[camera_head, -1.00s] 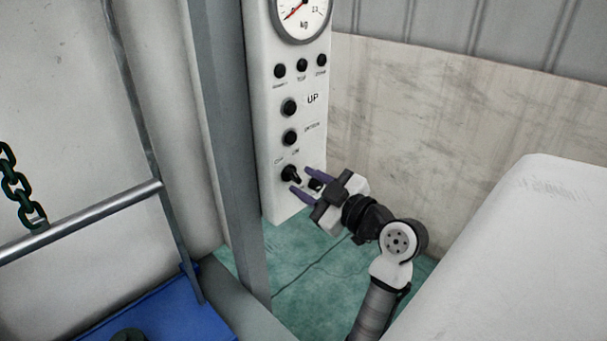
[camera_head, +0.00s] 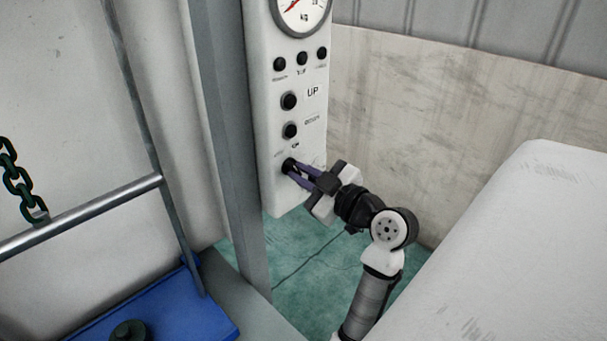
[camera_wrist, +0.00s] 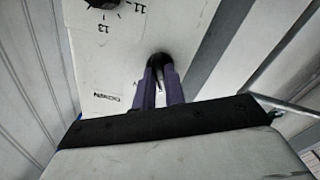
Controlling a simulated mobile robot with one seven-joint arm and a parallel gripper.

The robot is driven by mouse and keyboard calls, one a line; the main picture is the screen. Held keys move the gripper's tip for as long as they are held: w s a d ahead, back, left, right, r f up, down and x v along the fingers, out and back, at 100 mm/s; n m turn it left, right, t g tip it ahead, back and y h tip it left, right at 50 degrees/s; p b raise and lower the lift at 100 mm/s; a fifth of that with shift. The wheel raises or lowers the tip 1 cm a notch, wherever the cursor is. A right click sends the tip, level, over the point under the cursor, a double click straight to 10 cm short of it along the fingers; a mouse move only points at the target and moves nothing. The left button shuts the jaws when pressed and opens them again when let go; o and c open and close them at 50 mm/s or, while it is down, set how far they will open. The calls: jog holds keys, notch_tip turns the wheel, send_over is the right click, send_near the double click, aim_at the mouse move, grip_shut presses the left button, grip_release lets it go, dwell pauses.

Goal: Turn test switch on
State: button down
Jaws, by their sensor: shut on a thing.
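The test switch (camera_head: 288,165) is a black rotary knob, the lowest control on the white control panel (camera_head: 270,195). My gripper (camera_head: 296,171) reaches it from the right, and its purple fingers are closed around the knob. In the wrist view my gripper (camera_wrist: 160,75) has both fingers close together on the dark knob (camera_wrist: 159,59). The fingers hide most of the knob, so which way it points cannot be told. The small labels beside it are too blurred to read.
Above the switch are black buttons, one (camera_head: 289,100) marked UP, and a round dial gauge (camera_head: 302,12). A grey post (camera_head: 225,130) stands close left of the panel. A large white body (camera_head: 510,250) fills the lower right. A chain (camera_head: 17,180) hangs far left.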

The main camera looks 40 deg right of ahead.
jog(key=shift+m, duration=0.3)
jog(key=m, duration=0.5)
jog(key=shift+r+m+p, duration=0.1)
jog(key=shift+m+p, duration=0.2)
jog(key=shift+p, duration=0.1)
jog(key=m+p, duration=0.2)
jog(key=m, duration=0.3)
jog(key=shift+m, duration=0.3)
jog(key=shift+p, duration=0.3)
jog(key=c, duration=1.5)
grip_release()
jog(key=shift+o, duration=0.2)
jog(key=s+b, duration=0.4)
jog(key=s, duration=1)
